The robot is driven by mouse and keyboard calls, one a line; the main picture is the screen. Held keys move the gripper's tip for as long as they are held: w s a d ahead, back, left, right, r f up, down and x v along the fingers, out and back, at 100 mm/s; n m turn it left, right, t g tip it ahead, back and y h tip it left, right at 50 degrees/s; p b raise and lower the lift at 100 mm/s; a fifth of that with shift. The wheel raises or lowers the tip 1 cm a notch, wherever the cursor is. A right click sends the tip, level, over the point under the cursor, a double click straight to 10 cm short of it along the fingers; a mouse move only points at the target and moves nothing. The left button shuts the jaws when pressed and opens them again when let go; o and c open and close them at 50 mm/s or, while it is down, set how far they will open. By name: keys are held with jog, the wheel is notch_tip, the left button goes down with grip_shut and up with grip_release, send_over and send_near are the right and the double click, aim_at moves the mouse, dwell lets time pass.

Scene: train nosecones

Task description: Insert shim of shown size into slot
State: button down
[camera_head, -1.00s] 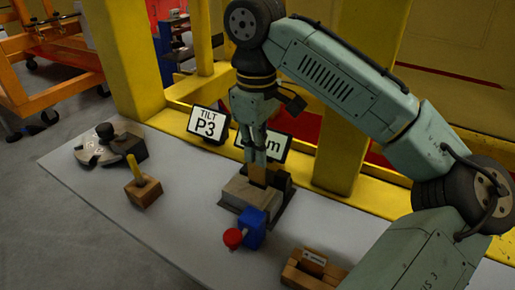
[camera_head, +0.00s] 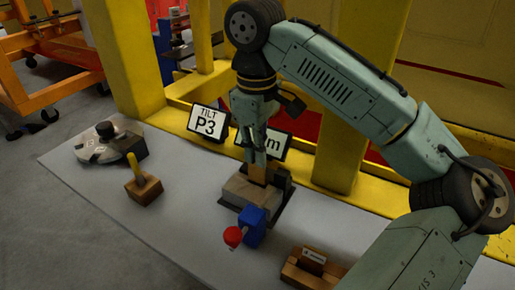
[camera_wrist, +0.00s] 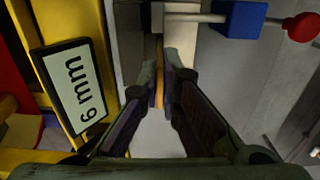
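The tan shim (camera_head: 257,174) stands upright at the top of the grey slotted fixture (camera_head: 238,188). It shows edge-on as a thin strip in the wrist view (camera_wrist: 159,72). My gripper (camera_head: 258,158) is above the fixture, fingers pointing down, with the shim between its fingertips. In the wrist view my gripper (camera_wrist: 161,88) looks closed on the shim. How deep the shim sits in the slot is hidden. A sign (camera_wrist: 70,87) beside the fixture reads 6 mm; my gripper partly covers it in the head view.
A blue block (camera_head: 252,224) with a red knob (camera_head: 233,236) is at the fixture's front. A wooden holder (camera_head: 300,272) with a labelled piece stands front right. A yellow-handled block (camera_head: 143,188) and a round grey device (camera_head: 104,144) are left. A TILT P3 sign (camera_head: 208,121) stands behind.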

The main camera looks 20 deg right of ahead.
aim_at(258, 182)
jog(key=shift+f+b, duration=1.05)
jog(key=shift+f, duration=1.25)
jog(key=c, duration=1.7)
grip_release()
notch_tip(258, 182, up, 12)
jog(key=shift+a, duration=0.1)
